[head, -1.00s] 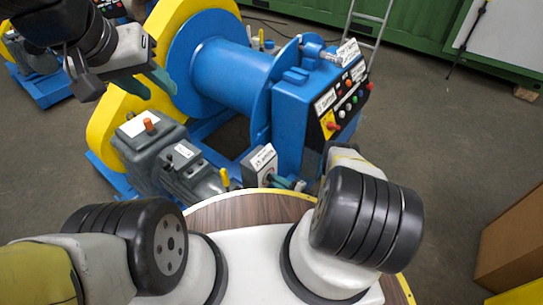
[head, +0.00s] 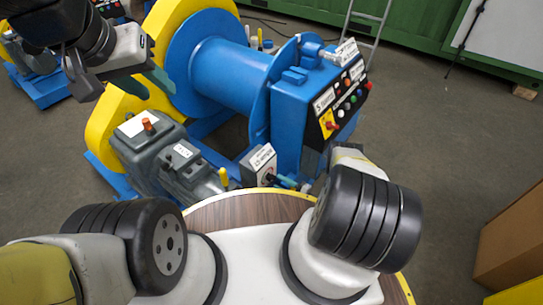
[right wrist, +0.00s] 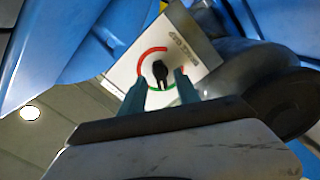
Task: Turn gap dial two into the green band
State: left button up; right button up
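A light dial plate (right wrist: 185,32) with a black knob (right wrist: 160,70) shows in the right wrist view. A red arc curves around the knob's upper left, and a green band (right wrist: 152,88) lies at its lower side. The knob's exact pointing direction is hard to tell. My right gripper (right wrist: 158,88) is open, its teal fingers apart below and either side of the knob, with no clear contact. In the head view its teal tips (head: 287,183) show beside a small grey labelled box (head: 258,166); my arm hides the rest. My left gripper (head: 118,82) is open and empty at upper left.
A blue winch drum (head: 232,75) with yellow guards stands ahead. A button panel (head: 340,105) is right of the box, and a grey motor (head: 160,150) with a yellow-handled lever (head: 223,178) is left of it. A cardboard box (head: 512,235) stands at right.

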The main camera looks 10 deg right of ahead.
jog(key=v, duration=0.5)
dwell(0.4)
